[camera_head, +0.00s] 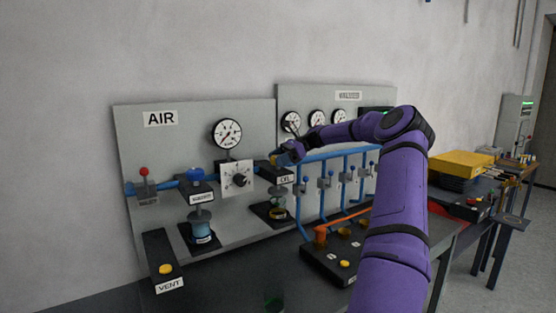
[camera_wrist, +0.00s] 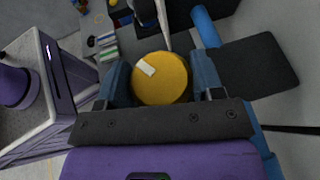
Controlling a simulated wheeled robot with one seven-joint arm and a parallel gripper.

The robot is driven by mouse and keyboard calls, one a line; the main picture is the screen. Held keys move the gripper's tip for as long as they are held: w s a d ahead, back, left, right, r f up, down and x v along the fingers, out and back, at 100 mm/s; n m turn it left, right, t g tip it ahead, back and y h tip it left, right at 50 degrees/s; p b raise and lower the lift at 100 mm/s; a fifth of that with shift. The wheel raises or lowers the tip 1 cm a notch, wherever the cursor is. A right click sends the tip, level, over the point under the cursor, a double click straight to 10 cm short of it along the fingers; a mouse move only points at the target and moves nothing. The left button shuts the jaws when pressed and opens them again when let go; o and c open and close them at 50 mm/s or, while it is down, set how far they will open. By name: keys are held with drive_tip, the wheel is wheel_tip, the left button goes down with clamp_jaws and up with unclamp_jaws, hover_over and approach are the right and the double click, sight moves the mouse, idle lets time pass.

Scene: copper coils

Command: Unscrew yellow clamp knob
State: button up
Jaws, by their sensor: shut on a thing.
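The yellow clamp knob (camera_wrist: 162,78) is a round yellow disc with a small pale mark on its face. It fills the space between the two fingers in the wrist view. My gripper (camera_wrist: 161,82) is shut on it, with one blue-grey finger against each side. In the head view my gripper (camera_head: 284,156) is at the upper part of the station labelled OIL, right of the white dial plate. The knob is mostly hidden there by the gripper.
A grey AIR panel (camera_head: 185,130) with a round gauge (camera_head: 227,133) stands behind. Blue pipes with several valves (camera_head: 325,182) run close to the right. A black box with an orange lever (camera_head: 340,225) sits below. A yellow case (camera_head: 460,163) lies farther right.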

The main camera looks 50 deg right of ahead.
drive_tip(key=n+g+y, duration=0.1)
drive_tip(key=n+g, duration=0.4)
drive_tip(key=g, duration=0.1)
drive_tip(key=shift+f, duration=0.1)
drive_tip(key=shift+g, duration=0.3)
drive_tip(key=shift+f, duration=0.1)
drive_tip(key=o, duration=0.9)
drive_tip(key=shift+r, duration=0.2)
